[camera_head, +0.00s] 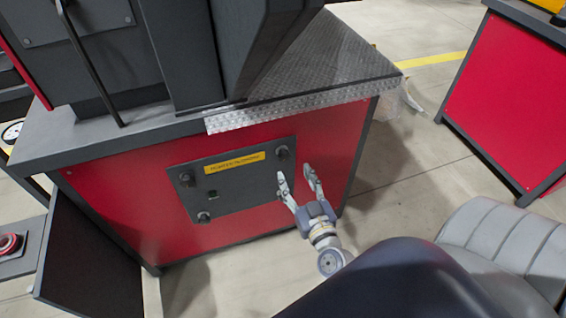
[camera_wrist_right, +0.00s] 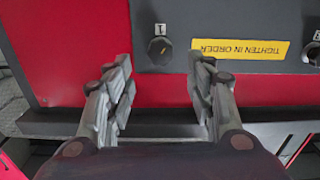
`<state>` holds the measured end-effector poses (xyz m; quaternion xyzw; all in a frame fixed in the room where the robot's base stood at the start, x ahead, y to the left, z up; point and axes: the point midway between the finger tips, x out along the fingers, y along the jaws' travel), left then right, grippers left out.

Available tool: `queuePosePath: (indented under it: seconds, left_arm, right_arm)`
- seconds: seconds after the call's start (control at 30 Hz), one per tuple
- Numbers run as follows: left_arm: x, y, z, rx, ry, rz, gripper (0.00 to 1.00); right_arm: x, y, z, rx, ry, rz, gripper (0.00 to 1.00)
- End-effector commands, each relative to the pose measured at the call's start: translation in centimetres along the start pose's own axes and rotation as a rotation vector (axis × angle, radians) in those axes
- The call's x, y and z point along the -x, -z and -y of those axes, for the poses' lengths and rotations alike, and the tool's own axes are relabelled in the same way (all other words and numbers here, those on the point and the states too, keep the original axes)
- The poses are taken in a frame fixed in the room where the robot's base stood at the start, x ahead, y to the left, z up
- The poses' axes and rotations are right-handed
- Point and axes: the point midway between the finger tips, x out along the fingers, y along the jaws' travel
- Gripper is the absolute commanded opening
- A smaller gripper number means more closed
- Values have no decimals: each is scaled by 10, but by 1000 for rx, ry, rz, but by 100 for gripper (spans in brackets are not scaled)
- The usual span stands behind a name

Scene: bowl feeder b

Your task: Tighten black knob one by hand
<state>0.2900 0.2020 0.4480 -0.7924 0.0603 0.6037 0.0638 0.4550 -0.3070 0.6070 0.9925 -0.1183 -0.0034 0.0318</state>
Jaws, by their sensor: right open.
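Black knob one (camera_wrist_right: 160,50) is a round dark knob beside the label "1" on a dark grey panel (camera_head: 240,190) set in a red machine front. In the head view, it is the panel's upper right knob (camera_head: 282,152). My right gripper (camera_head: 296,174) is open and empty below and slightly right of that knob. In the right wrist view, the knob appears ahead of my right gripper (camera_wrist_right: 158,78), between the lines of its two spread fingers, with no visible contact. My left gripper is not in view.
Another black knob (camera_wrist_right: 313,53) shows at the right edge of the wrist view. Further knobs sit at the panel's upper left (camera_head: 187,179) and bottom (camera_head: 204,217). A yellow label (camera_wrist_right: 240,49) reads "TIGHTEN IN ORDER", upside down. A grey tabletop (camera_head: 100,140) overhangs the panel.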

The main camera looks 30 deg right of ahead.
Motion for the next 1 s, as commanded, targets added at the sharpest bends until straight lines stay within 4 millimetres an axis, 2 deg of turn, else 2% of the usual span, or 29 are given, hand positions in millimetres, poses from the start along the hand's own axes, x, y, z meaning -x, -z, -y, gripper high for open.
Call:
queuePosePath:
  seconds: [0.03,0.2,0.4,0.6,0.83,0.87,1.0]
  left_arm:
    - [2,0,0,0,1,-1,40]
    - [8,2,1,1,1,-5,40]
    - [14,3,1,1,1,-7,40]
    - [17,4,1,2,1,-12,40]
    - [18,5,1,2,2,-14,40]
    - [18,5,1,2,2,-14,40]
    - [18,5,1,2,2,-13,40]
  right_arm:
    - [-11,1,0,-2,-2,-4,50]
    - [-42,0,0,-2,-1,-2,50]
    - [-66,-1,0,-1,-1,0,50]
    - [-76,-1,1,-2,1,2,50]
    - [-76,-1,1,-1,1,2,50]
    - [-76,-1,1,-1,1,2,45]
    - [-76,-1,1,-1,1,2,14]
